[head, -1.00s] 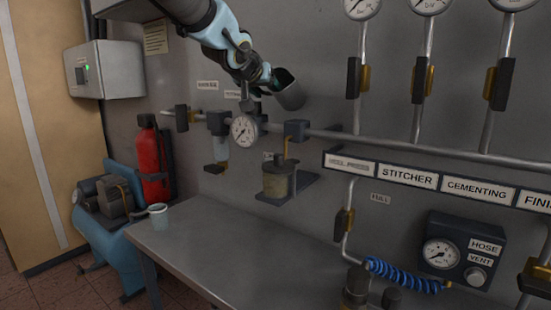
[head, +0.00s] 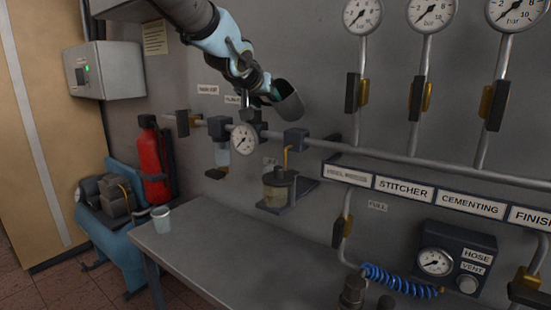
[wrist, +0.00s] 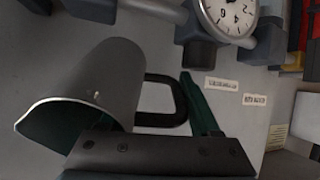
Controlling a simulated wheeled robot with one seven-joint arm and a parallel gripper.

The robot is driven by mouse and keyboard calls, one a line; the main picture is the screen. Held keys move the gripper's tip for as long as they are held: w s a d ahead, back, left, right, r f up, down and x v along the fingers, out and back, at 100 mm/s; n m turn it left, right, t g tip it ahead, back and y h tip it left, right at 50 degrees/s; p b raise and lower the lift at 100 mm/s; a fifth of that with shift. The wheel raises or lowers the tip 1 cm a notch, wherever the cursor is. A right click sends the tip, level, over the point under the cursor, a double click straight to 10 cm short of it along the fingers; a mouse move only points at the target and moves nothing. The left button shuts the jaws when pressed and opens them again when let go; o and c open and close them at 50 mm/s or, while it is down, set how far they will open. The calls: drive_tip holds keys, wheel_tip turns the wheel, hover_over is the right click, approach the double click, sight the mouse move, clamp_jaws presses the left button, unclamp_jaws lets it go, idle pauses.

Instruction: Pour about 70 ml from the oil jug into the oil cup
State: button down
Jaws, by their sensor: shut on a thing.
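The oil jug (head: 291,105) is a grey vessel with a dark green inside and a dark handle. My gripper (head: 266,94) is shut on its handle and holds it tilted in the air, in front of the wall above the pipe. The jug (wrist: 105,85) is also at the left of the wrist view, its pale rim at lower left, beside my gripper's green finger (wrist: 203,105). A cloudy, dark-lidded cup (head: 278,190) on a wall bracket, below and apart from the jug, looks like the oil cup. I see no stream leaving the jug; its liquid level is hidden.
A pale open cup (head: 161,221) stands on the grey bench (head: 215,245); most of the bench is clear. A horizontal pipe (head: 400,158) with a gauge (head: 244,138) crosses the wall below the jug. A red extinguisher (head: 153,165) stands at left.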

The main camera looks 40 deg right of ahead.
drive_tip(key=shift+a+r+y+p, duration=0.1)
drive_tip(key=shift+r+y+p, duration=0.25)
drive_tip(key=shift+p, duration=0.75)
drive_tip(key=shift+f, duration=0.25)
drive_tip(key=shift+r+g+p, duration=0.2)
drive_tip(key=shift+g+p, duration=0.1)
drive_tip(key=shift+p, duration=0.3)
idle(0.5)
